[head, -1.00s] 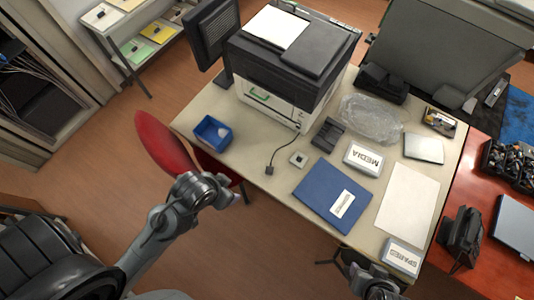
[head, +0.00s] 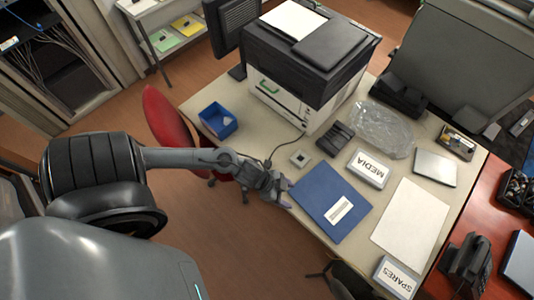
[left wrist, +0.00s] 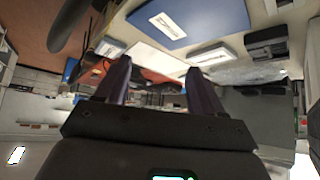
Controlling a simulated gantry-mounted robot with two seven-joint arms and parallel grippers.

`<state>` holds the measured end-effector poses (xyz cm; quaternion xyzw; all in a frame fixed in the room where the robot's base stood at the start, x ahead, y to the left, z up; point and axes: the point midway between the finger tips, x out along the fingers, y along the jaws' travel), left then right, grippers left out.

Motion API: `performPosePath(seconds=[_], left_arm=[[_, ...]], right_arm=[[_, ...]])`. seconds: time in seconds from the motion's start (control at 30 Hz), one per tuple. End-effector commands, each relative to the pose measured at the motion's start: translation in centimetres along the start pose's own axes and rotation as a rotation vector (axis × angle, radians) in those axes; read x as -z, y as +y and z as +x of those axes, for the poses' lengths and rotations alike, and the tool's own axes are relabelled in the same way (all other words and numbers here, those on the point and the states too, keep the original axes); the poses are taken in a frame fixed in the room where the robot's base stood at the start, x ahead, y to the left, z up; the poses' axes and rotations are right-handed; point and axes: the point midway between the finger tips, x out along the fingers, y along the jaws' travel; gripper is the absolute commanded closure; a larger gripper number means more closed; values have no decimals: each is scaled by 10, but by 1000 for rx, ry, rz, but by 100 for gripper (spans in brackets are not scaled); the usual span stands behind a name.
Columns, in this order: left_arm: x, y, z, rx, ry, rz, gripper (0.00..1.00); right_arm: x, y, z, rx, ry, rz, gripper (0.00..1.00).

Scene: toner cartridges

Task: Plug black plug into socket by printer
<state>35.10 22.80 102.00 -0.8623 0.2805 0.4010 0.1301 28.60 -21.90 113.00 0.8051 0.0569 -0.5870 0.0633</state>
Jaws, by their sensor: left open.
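The black cable (head: 285,147) runs from the printer (head: 301,55) along the table toward the front edge. Its plug end is not clear in the head view, being beside or behind my left gripper (head: 283,192). My left gripper is at the table's front edge, left of the blue folder (head: 331,199). In the left wrist view, the two dark fingers (left wrist: 160,85) stand wide apart with nothing between them. My right gripper is not in view.
A blue bin (head: 217,121) stands on the table's left corner. A dark stand-like object (head: 335,138), the MEDIA box (head: 367,169) and a clear plastic bag (head: 383,130) lie right of the socket. A red chair (head: 168,125) is left of the table.

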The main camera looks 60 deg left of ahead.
Motion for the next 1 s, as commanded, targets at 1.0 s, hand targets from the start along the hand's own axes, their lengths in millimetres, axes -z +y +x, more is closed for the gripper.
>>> performPosePath(seconds=[1.0], left_arm=[[-198,-200,49,-107,-302,171,32]], right_arm=[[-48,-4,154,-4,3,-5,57]])
